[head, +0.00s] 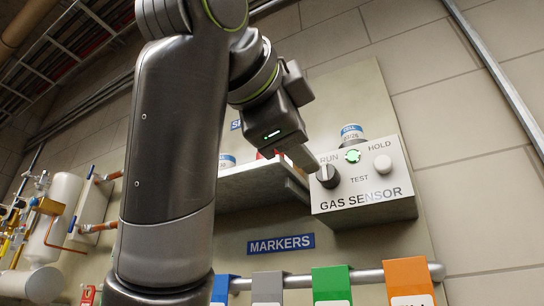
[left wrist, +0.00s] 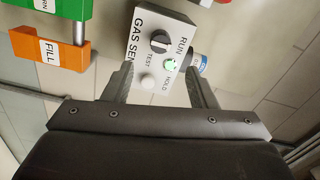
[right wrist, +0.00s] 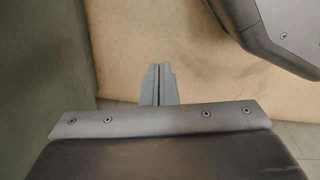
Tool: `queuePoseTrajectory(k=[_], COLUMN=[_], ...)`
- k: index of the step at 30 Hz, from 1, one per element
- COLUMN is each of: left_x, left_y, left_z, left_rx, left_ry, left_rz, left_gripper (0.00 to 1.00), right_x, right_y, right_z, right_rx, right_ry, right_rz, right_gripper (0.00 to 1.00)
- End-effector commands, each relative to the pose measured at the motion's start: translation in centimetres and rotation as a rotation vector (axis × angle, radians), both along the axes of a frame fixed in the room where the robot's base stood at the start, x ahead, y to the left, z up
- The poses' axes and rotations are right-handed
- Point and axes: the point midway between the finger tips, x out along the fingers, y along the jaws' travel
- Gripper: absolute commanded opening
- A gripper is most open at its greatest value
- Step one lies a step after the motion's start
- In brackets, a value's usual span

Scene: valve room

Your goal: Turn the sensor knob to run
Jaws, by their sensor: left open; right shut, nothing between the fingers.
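The gas sensor box (head: 365,205) is a light panel on the wall with RUN, HOLD and TEST printed on it. Its dark round knob (head: 328,176) sits at the left of the face, below RUN. It also shows in the left wrist view (left wrist: 160,42) with a pale line across it; which end is the pointer I cannot tell. My left gripper (head: 308,160) is open and empty, in front of the box near the knob; contact cannot be told. In the left wrist view, the box lies beyond the fingertips. My right gripper (right wrist: 158,68) is shut and empty, away from the box.
A green lamp (head: 352,155) and a white button (head: 383,164) are beside the knob. A grey shelf (head: 245,190) stands left of the box. Below hang coloured tags, including green (head: 332,283) and orange (head: 408,278), on a rail. A tan surface (right wrist: 200,65) faces my right gripper.

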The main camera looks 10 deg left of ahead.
Motion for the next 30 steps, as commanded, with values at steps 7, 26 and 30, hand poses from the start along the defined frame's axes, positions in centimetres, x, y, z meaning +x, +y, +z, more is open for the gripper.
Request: queuePoseTrajectory(k=[7, 26, 30], left_x=[-1.4, -4.6, -5.5], left_y=[0.4, 1.5, 1.8], left_z=[-0.2, -0.3, -0.2], left_rx=[0.0, -0.001, -0.001], left_ry=[0.001, -0.001, -0.001], left_rz=[0.0, 0.0, 0.0], left_gripper=[0.52, 0.52, 0.52], right_x=[1.5, 3.6, 3.9], right_y=[0.8, 2.4, 2.7], right_z=[2.0, 8.8, 10.2], right_rx=[0.02, 0.072, 0.085], right_ry=[-0.003, -0.018, -0.036], right_rz=[-0.015, -0.036, -0.037], right_gripper=[0.0, 0.0, 0.0])
